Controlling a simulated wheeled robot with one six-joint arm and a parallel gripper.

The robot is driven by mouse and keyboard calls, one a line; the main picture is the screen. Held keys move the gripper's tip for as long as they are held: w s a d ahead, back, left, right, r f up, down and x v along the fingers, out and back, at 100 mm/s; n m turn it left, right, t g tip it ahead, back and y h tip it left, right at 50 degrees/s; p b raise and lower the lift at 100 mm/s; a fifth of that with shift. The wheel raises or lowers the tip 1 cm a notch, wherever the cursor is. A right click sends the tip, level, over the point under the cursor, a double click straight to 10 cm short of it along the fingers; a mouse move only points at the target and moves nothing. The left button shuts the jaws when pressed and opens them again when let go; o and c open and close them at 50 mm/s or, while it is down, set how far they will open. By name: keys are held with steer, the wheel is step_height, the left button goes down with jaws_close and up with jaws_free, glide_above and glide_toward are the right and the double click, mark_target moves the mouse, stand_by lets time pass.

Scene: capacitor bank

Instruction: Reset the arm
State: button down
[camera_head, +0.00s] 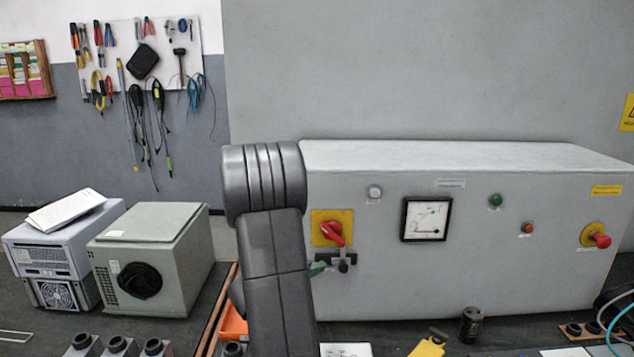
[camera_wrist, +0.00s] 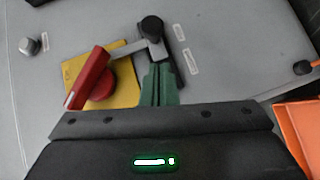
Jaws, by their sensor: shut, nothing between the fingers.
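My dark arm stands in front of the left part of the grey capacitor bank cabinet (camera_head: 470,225) in the head view. My gripper (camera_wrist: 161,70) shows green fingers, close together and empty. In the head view only a bit of a green finger (camera_head: 318,268) shows beside my arm. The fingertips are close to the lever with a black knob (camera_wrist: 151,28); I cannot tell whether they touch it. The red rotary switch (camera_head: 331,233) on its yellow plate is above the lever in the head view. In the wrist view the red switch (camera_wrist: 94,84) is left of the fingers.
The cabinet front carries a meter (camera_head: 427,219), a green button (camera_head: 495,201) and a red emergency button (camera_head: 599,240). A grey box (camera_head: 165,260) and a computer case (camera_head: 50,257) stand on the left. A black cylinder (camera_head: 471,325) and a yellow tag (camera_head: 428,347) are in front.

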steer(key=shift+f+p, duration=0.1)
steer(key=shift+p, duration=0.2)
steer(key=shift+f+b, duration=0.1)
steer(key=shift+b, duration=0.5)
steer(key=b, duration=0.4)
steer(key=shift+a+r, duration=0.15)
steer(key=shift+r, duration=0.1)
steer(key=r+b+v, duration=0.1)
steer(key=b+v, duration=0.1)
steer(key=v, duration=0.9)
steer(key=p+x, duration=0.4)
steer(key=x, duration=0.7)
steer(key=shift+f+p, duration=0.2)
steer(key=shift+p, duration=0.15)
steer(key=shift+f+p, duration=0.2)
steer(key=shift+p, duration=1.05)
